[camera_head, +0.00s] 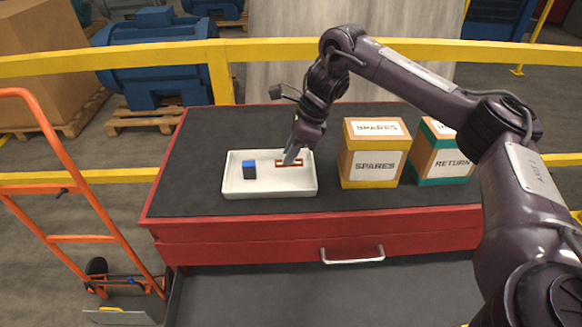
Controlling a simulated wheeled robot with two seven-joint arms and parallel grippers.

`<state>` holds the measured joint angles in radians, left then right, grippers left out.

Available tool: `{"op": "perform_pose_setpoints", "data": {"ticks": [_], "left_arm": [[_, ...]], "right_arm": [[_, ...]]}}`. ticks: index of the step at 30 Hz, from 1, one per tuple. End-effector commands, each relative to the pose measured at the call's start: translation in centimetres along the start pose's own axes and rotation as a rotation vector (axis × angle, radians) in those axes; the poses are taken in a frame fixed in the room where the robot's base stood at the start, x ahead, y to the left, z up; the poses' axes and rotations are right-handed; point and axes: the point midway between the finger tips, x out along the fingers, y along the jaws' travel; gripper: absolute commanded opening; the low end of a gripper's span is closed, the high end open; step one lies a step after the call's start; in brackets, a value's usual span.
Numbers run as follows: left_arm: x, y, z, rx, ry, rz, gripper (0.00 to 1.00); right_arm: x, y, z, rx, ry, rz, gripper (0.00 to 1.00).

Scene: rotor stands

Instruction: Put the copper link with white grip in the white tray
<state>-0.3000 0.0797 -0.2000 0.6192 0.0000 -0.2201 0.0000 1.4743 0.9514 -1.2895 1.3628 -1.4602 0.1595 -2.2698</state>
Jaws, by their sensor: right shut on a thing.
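The white tray (270,188) stands on the dark top of a red cabinet. The copper link (297,163) shows at the tray's back right, inside its outline. My right gripper (291,160) reaches down over the tray and is shut on the link. The link's white grip is hidden or too small to make out. I cannot tell whether the link touches the tray floor. A small dark block with a blue top (249,169) stands in the tray's left half. My left gripper is not in view.
A yellow-edged SPARES box (372,165) stands close to the right of the tray, with a green-edged RETURN box (446,165) beyond it. The red cabinet (240,240) has clear top space left of the tray. An orange hand truck (75,239) stands at left.

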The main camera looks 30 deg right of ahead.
Motion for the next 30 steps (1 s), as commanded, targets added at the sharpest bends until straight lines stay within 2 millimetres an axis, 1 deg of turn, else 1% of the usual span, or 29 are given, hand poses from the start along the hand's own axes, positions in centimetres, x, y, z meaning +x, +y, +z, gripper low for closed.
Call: {"op": "perform_pose_setpoints", "data": {"ticks": [5,9,12,17,18,24,30], "left_arm": [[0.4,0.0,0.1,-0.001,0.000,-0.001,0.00],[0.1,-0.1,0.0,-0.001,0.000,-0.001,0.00],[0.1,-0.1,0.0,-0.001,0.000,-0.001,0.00],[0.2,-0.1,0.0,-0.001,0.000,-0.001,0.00],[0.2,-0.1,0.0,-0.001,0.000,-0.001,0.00],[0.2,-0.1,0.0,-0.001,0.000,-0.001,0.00],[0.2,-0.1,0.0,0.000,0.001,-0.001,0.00]], "right_arm": [[1.6,0.1,-0.7,0.003,0.001,0.003,0.00],[3.2,0.1,-1.4,0.002,0.000,0.002,0.00],[3.7,0.0,-1.6,0.001,0.000,0.000,0.00],[3.8,0.0,-1.6,0.001,0.002,0.000,0.00],[3.8,0.0,-1.6,0.001,0.003,0.001,0.17],[3.8,0.0,-1.6,0.001,0.002,0.001,0.43],[3.7,0.0,-1.6,0.001,0.001,0.000,0.43]]}}
